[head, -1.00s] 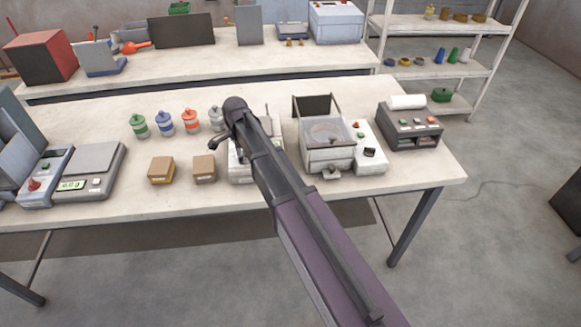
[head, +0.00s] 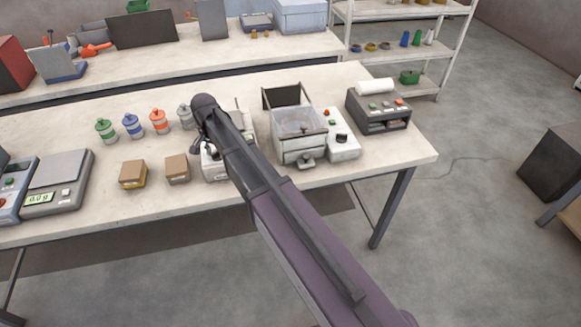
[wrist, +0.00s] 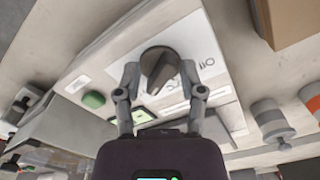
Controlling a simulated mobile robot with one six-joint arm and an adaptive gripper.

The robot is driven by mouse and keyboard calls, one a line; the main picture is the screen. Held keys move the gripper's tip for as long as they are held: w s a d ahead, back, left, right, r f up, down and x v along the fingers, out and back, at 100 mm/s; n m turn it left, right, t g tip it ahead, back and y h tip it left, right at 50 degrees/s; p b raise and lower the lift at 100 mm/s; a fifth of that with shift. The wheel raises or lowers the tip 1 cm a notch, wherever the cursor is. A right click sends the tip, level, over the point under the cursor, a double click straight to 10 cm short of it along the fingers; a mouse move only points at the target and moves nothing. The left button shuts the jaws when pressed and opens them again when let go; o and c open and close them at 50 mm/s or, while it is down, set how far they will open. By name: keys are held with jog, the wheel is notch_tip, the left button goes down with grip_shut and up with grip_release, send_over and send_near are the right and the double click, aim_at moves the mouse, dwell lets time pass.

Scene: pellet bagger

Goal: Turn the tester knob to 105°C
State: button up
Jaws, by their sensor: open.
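The tester (head: 214,171) is a pale box on the front bench, partly hidden behind my arm in the head view. In the wrist view its light face (wrist: 112,60) fills the middle, with a dark grey round knob (wrist: 160,66) on it. A printed scale lies beside the knob; a mark like "110" shows to its right, and the other marks and the pointer's setting are hard to read. My gripper (wrist: 160,76) is open, with one finger on each side of the knob. I cannot tell whether the fingers touch it. The head view mostly hides the gripper behind my arm.
A green button (wrist: 93,100) sits on the tester near the left finger. Two small cardboard boxes (head: 177,169) and several banded jars (head: 133,126) stand left of the tester. A glass-walled machine (head: 300,150) stands close on its right.

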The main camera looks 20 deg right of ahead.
jog(key=n, duration=0.5)
jog(key=shift+d, duration=0.1)
jog(key=n, duration=0.5)
jog(key=shift+d, duration=0.1)
jog(key=shift+r+n+p, duration=0.3)
notch_tip(320, 180, up, 14)
jog(key=p, duration=1.4)
jog(key=s+d+f+m+b, duration=0.2)
jog(key=s+d+f+b, duration=0.1)
jog(key=s+d, duration=0.6)
jog(key=s+d+f+m+b, duration=0.2)
jog(key=s+d+f+b, duration=0.1)
jog(key=s+d, duration=0.7)
jog(key=shift+s+d+f+b, duration=0.25)
jog(key=shift+s+f+b, duration=0.15)
jog(key=shift+s, duration=0.4)
